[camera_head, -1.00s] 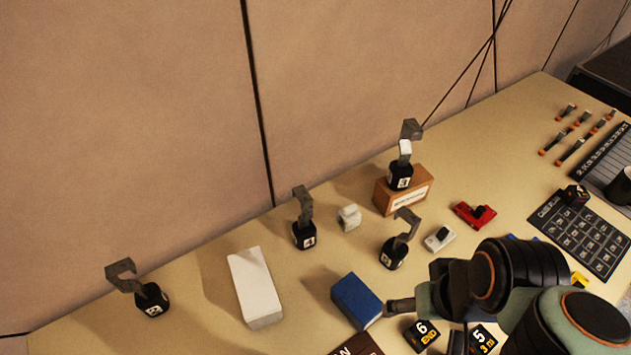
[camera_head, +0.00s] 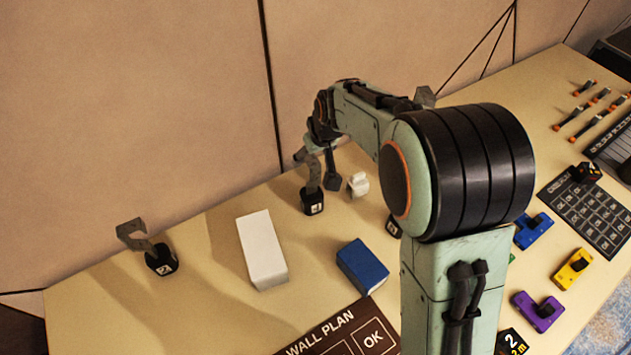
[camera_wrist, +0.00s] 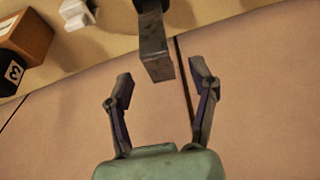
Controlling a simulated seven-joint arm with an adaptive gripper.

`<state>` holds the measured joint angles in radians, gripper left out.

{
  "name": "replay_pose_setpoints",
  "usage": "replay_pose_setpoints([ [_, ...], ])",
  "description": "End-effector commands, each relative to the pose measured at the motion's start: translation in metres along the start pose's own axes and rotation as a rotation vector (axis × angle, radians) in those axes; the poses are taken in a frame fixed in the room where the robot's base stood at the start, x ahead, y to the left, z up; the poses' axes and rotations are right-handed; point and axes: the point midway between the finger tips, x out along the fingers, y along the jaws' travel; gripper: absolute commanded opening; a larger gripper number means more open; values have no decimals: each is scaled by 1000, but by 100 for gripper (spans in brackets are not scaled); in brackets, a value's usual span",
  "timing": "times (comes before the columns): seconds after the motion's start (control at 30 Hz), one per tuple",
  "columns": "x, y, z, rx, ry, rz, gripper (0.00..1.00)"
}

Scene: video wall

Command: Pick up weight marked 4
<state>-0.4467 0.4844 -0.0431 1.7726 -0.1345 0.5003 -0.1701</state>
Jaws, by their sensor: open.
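A black weight (camera_head: 312,205) with a grey hook stands upright on the table in the head view; its white label looks like a 4 or a 1. My gripper (camera_head: 316,168) is at its hook, open. In the wrist view my gripper (camera_wrist: 163,80) has its two fingers apart, with a grey hook end (camera_wrist: 158,65) between and just ahead of the tips. I cannot tell whether they touch. Another hooked weight (camera_head: 161,260), apparently marked 2, stands at the left. A further weight (camera_head: 393,226) is mostly hidden behind my arm.
A weight marked 3 (camera_wrist: 13,72) is by a brown box (camera_wrist: 24,35) in the wrist view. A small white object (camera_head: 358,185) stands right of the hooked weight. A white block (camera_head: 261,250) and blue block (camera_head: 362,266) lie in front. The wall is close behind.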

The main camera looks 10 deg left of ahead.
Motion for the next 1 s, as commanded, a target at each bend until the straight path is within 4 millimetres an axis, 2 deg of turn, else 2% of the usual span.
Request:
replay_pose_setpoints([
  [0.1,17,0,0,0,-1,0,59],
  [0.2,25,0,0,1,-1,1,59],
  [0.47,28,1,0,2,1,1,59],
  [0.5,28,1,0,2,1,1,56],
  [0.67,28,1,0,2,1,1,6],
  [0.7,28,1,0,2,1,1,0],
  [1.0,27,1,-2,1,6,2,0],
])
